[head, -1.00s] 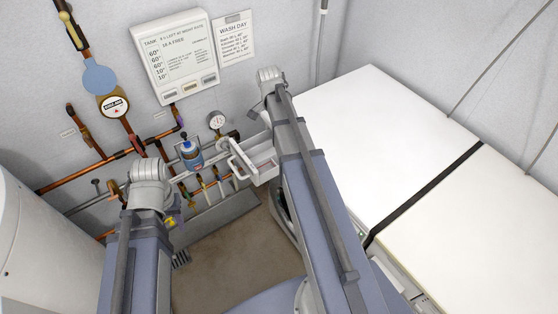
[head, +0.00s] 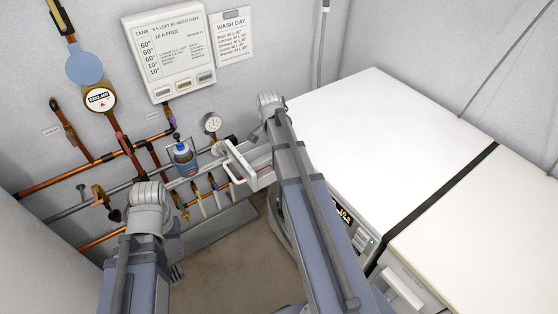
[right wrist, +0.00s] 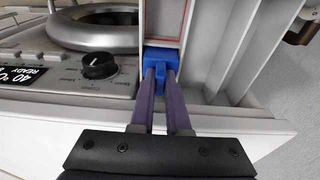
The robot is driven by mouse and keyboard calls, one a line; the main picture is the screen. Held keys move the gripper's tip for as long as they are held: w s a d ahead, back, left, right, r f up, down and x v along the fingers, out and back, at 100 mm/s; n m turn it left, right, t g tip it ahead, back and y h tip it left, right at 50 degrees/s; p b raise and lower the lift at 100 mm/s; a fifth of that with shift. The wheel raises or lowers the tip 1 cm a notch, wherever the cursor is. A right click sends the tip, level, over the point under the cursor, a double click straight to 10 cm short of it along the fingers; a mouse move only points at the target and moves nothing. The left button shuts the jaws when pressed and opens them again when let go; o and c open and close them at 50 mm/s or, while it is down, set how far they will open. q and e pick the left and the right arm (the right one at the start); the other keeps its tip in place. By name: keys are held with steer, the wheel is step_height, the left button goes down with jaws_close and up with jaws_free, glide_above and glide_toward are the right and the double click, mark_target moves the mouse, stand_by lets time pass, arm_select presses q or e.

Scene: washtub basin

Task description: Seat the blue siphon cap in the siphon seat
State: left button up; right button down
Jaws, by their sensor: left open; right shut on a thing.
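The blue siphon cap (right wrist: 160,59) shows in the right wrist view, between pale dividers of the open drawer. My right gripper (right wrist: 160,76) is shut on it, its two purple fingers reaching in from below. The fingers hide part of the cap. I cannot make out the siphon seat or tell whether the cap touches it. In the head view the drawer (head: 250,170) is pulled out, and my right arm hides the right gripper and cap. My left gripper (head: 178,232) is open and apart from the drawer, partly hidden by its own arm.
The white washer (head: 370,130) stands right; its knob (right wrist: 99,65) and round door ring (right wrist: 95,34) lie left of the drawer in the wrist view. Copper pipes (head: 110,155), a gauge (head: 212,124) and a blue bottle (head: 183,160) are at the wall. The brown floor (head: 230,270) is clear.

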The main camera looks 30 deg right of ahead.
arm_select(q)
steer(key=shift+f+b, duration=0.6)
steer(key=shift+f, duration=0.6)
arm_select(e)
steer(key=shift+f, duration=1.2)
arm_select(q)
steer(key=shift+f, duration=0.1)
arm_select(e)
steer(key=shift+f, duration=0.1)
steer(key=shift+f, duration=0.15)
steer(key=c, duration=1.2)
jaws_free()
arm_select(q)
step_height(320, 180, up, 12)
steer(key=p, duration=1.2)
arm_select(e)
steer(key=r, duration=0.4)
steer(key=a+r, duration=0.1)
steer(key=r, duration=0.7)
steer(key=shift+a+r, duration=0.2)
steer(key=shift+a, duration=0.2)
